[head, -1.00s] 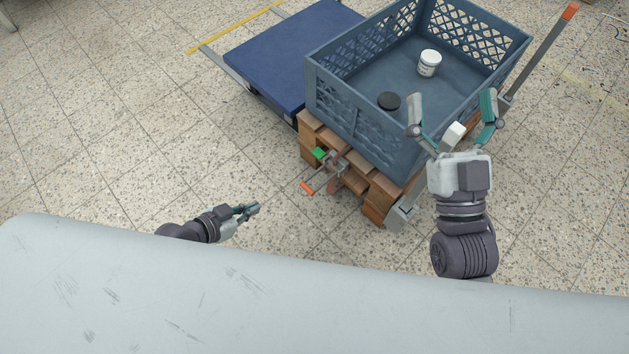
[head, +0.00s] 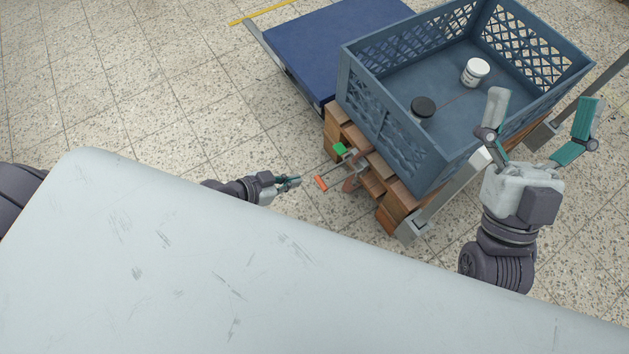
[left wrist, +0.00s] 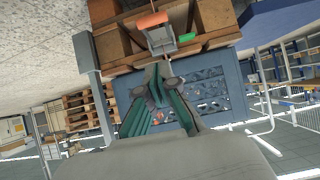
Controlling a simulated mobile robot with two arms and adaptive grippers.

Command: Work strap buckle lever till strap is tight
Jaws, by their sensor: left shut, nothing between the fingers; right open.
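The strap buckle has an orange-ended lever (head: 321,183) and a green part (head: 340,148), and sits at the near side of the wooden pallet (head: 390,221). A short reddish-brown strap piece (head: 351,183) hangs beside it. My left gripper (head: 297,181) is shut and empty, just left of the orange end, with a small apparent gap. In the left wrist view the orange end (left wrist: 152,20) and metal buckle (left wrist: 161,41) lie just beyond my closed fingertips (left wrist: 160,68). My right gripper (head: 543,115) is open and empty by the crate's right side. Strap tightness cannot be told.
A blue-grey crate (head: 385,112) stands on the pallet and holds a white jar (head: 475,72) and a dark-lidded jar (head: 423,107). A blue platform (head: 320,45) lies behind. Grey metal bars (head: 452,196) flank the pallet. The tiled floor to the left is clear.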

